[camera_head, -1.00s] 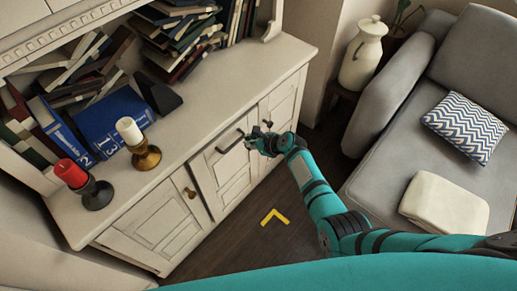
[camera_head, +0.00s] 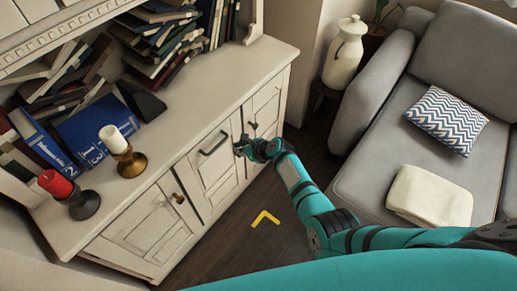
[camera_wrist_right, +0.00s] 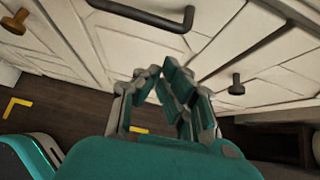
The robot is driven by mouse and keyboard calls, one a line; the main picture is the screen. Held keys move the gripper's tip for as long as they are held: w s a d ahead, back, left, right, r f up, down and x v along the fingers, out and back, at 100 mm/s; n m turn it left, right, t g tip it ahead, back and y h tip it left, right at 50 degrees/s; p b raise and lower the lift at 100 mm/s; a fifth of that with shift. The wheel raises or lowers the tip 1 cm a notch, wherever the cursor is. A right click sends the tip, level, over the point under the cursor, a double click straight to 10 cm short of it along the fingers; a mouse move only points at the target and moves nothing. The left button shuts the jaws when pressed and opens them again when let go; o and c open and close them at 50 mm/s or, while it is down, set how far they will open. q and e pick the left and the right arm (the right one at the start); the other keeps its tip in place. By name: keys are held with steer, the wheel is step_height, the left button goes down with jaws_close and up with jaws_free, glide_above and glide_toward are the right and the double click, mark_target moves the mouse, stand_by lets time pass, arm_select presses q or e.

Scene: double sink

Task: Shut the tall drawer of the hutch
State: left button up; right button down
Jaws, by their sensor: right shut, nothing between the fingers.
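The hutch (camera_head: 200,110) is cream, with a long counter top. Its tall drawer (camera_head: 216,172) is the middle front panel, with a dark bar handle (camera_head: 213,143) near the top. The drawer front looks close to the neighbouring door fronts; I cannot tell whether a small gap is left. My right gripper (camera_head: 243,148) is shut and empty, just right of the bar handle, near the drawer's right edge. In the right wrist view the gripper (camera_wrist_right: 168,85) is below the bar handle (camera_wrist_right: 145,14) and apart from it. My left gripper is not in view.
Hutch doors with round knobs flank the drawer: left knob (camera_head: 179,198), right knob (camera_head: 253,125). Candlesticks and books (camera_head: 90,135) stand on top. A grey sofa (camera_head: 365,160) and a white jug (camera_head: 345,55) are at the right. Dark floor (camera_head: 280,200) with a yellow corner mark is clear.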

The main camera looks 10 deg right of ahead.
steer(key=shift+d+f+p+v, duration=0.3)
steer(key=shift+p+v, duration=1.15)
steer(key=shift+v, duration=4.1)
steer(key=s+d+f+n+g+h, duration=0.25)
steer(key=s+f+n, duration=0.45)
steer(key=s+f, duration=0.45)
steer(key=s+d+f+n+g+h, duration=0.2)
steer(key=s+d+f+n, duration=0.1)
steer(key=s+f+n, duration=0.7)
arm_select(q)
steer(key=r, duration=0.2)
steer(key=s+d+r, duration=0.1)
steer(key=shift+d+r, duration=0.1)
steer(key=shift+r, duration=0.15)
arm_select(e)
steer(key=s+d+f+n, duration=0.1)
steer(key=s+f+n, duration=0.2)
steer(key=s, duration=0.6)
steer(key=s+d+f+n+g+h, duration=0.1)
steer(key=s+d+f+n, duration=0.1)
steer(key=s+n, duration=0.4)
steer(key=s+d+f+n+g, duration=0.1)
steer(key=s+f+n, duration=0.3)
steer(key=s, duration=0.7)
steer(key=shift+s+d+f+n+h, duration=0.35)
steer(key=shift+d+f, duration=0.2)
steer(key=shift+d, duration=0.2)
